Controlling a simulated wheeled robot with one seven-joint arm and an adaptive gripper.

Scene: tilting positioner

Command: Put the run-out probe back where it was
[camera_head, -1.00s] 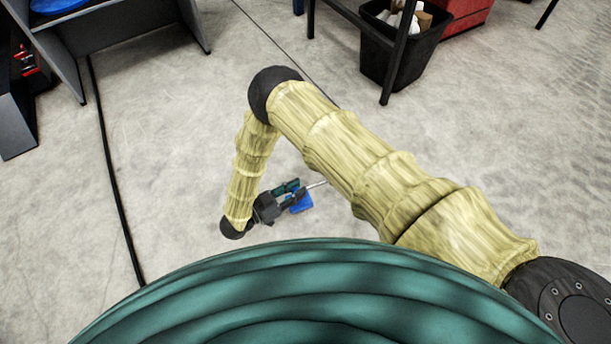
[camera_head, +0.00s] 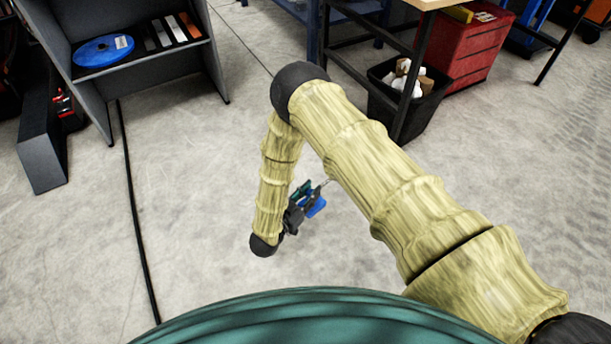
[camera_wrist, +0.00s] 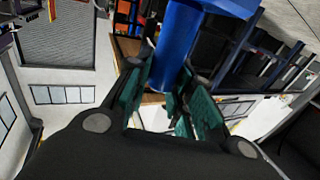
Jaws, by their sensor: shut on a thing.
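My gripper (camera_head: 304,195) is low over the open floor in the head view, beyond my green body. Its dark green fingers are shut on the run-out probe, a blue piece (camera_head: 316,207) with a thin pale metal rod pointing up and right. In the wrist view the fingers (camera_wrist: 168,92) close around the probe's blue cylinder (camera_wrist: 180,40), which extends up out of the picture. Part of the probe is hidden by the fingers. I cannot pick out the place where it was kept.
A grey shelf unit (camera_head: 185,75) with a blue disc (camera_head: 103,50) and several bars stands at the back left. A table with dark legs (camera_head: 408,90), a black bin (camera_head: 420,112) and a red drawer cabinet (camera_head: 472,45) are back right. A black cable (camera_head: 135,210) crosses the floor.

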